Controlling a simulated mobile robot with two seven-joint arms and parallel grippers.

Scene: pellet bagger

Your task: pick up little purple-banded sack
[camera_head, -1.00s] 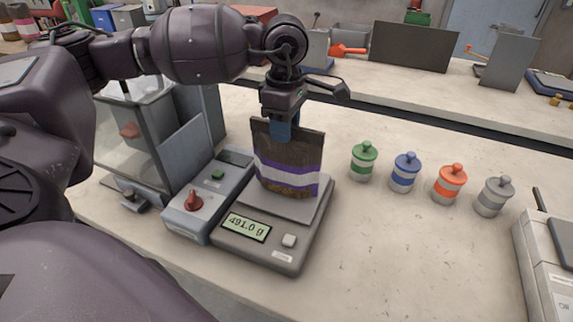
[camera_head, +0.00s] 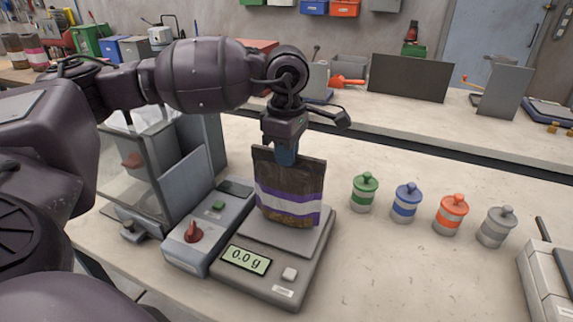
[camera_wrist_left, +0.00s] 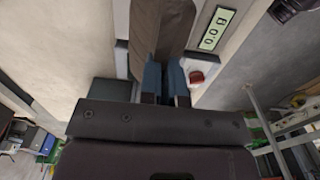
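The little purple-banded sack (camera_head: 289,190) is dark brown with a white and purple band. It hangs upright just over the plate of the scale (camera_head: 292,266), whose display reads 0.0 g. My left gripper (camera_head: 286,156) comes down from above and is shut on the sack's top edge. In the left wrist view, the blue fingers of the left gripper (camera_wrist_left: 165,80) are closed on the brown sack (camera_wrist_left: 162,30). Any gap under the sack is too small to judge clearly. My right gripper is not in view.
Green (camera_head: 364,192), blue (camera_head: 406,203), orange (camera_head: 450,215) and grey (camera_head: 495,227) lidded jars stand in a row right of the scale. A control box with a red knob (camera_head: 194,232) adjoins the scale's left side. Bench space in front of the jars is clear.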

